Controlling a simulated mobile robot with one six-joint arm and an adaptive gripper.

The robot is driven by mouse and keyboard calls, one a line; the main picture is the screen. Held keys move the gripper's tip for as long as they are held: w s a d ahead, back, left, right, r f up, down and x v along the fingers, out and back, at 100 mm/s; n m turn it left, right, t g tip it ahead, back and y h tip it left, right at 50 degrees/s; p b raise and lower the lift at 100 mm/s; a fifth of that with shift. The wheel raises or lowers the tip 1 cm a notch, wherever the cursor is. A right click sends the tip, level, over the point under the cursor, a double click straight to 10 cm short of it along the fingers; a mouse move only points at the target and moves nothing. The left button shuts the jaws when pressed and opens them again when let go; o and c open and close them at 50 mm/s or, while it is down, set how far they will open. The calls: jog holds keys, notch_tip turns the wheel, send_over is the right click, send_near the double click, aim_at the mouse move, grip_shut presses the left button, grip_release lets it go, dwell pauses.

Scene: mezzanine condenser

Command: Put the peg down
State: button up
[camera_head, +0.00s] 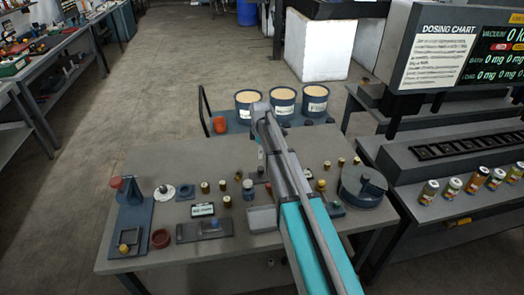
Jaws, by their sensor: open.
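My arm rises from the lower right across the grey workbench (150,215) and covers a strip of its middle. The end of the arm is hidden behind its own links, so my gripper's fingers do not show. Several small dark and gold capped cylinders stand upright on the bench, such as one left of my arm (205,187) and one right of it (327,165). Any of these might be the peg; I cannot tell which. No peg shows in a grip.
A round grey drum (362,192) stands at the bench's right end. A red-topped stand (131,190) and a brown ring (160,239) are at the left. Three filled tubs (283,103) sit behind. A console with cans (429,190) is at right.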

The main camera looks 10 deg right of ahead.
jog(key=shift+r+p, duration=0.65)
jog(key=shift+r, duration=0.3)
jog(key=shift+s, duration=0.1)
jog(key=s+m, duration=1.5)
jog(key=s, duration=1.4)
jog(key=shift+d+m, duration=0.25)
jog(key=shift+m, duration=0.15)
jog(key=shift+f+b, duration=1.35)
